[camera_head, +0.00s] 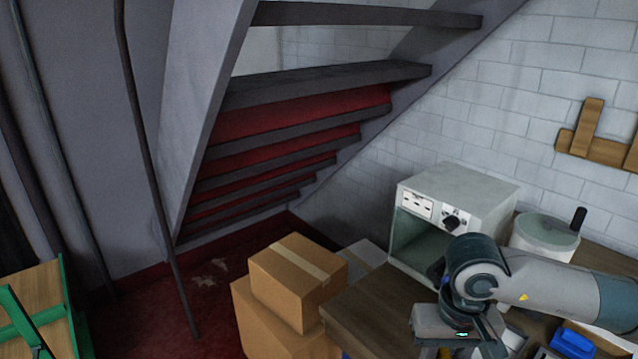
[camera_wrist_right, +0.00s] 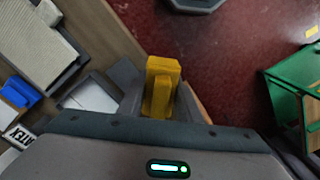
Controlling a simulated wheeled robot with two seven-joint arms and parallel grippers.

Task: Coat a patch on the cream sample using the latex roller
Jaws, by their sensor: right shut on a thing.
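My right gripper (camera_wrist_right: 160,108) is shut on a yellow block-shaped thing (camera_wrist_right: 162,85), perhaps the latex roller's handle; no roller sleeve is visible. A cream ribbed slab (camera_wrist_right: 35,48), apparently the cream sample, lies on the bench at the left of the right wrist view, apart from the gripper. My left gripper is not in view.
A grey-white box with a dial (camera_head: 460,205) and a white lidded pot (camera_head: 545,240) stand on the workbench (camera_head: 370,310). A blue object (camera_head: 572,342) and a pale tray (camera_wrist_right: 90,97) lie near my right arm. Cardboard boxes (camera_head: 297,270) are beside the bench; a green-framed stand (camera_head: 62,300) is at left.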

